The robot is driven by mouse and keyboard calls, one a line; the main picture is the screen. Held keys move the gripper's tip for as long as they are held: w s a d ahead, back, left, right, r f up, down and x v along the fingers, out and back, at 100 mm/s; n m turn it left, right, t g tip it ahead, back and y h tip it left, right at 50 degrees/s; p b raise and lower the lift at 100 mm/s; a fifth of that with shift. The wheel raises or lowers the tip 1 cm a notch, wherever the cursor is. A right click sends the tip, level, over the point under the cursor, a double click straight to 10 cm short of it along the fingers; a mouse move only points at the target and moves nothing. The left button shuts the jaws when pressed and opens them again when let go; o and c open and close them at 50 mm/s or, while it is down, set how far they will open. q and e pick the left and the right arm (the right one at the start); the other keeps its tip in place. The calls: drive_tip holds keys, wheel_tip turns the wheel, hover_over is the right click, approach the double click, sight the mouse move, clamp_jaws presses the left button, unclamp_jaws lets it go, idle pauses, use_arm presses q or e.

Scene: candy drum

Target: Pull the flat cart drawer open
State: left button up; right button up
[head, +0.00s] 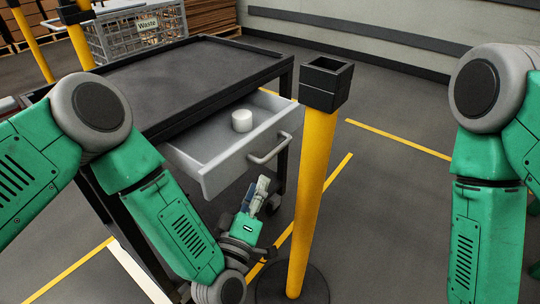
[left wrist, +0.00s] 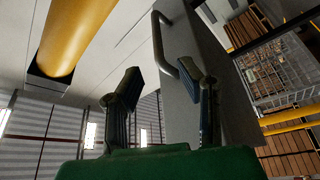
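The grey drawer (head: 215,167) of the black flat cart (head: 190,80) stands pulled out, with its inside showing. A small white cylinder (head: 242,120) stands in it. The bar handle (head: 270,150) is on the drawer front and also shows in the left wrist view (left wrist: 163,45). My left gripper (head: 262,187) is below the handle, apart from it. In the left wrist view its two fingers (left wrist: 160,82) are spread with nothing between them, and the handle lies beyond the tips. My right arm shows at the right, but its gripper is out of frame.
A yellow post (head: 311,190) with a black top stands just right of the drawer, close to my left gripper.

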sight(276, 151)
use_arm(q)
drive_tip(key=x, duration=0.3)
drive_tip(key=b+x, duration=0.1)
drive_tip(key=x, duration=0.2)
drive_tip(key=d+b+x, duration=0.1)
drive_tip(key=x, duration=0.3)
drive_tip(key=shift+f, duration=0.1)
drive_tip(key=shift+w+a, duration=0.15)
drive_tip(key=shift+a, duration=0.2)
drive_tip(key=shift+d, duration=0.1)
drive_tip(key=c, duration=0.7)
drive_tip(key=shift+d, duration=0.25)
clamp_jaws()
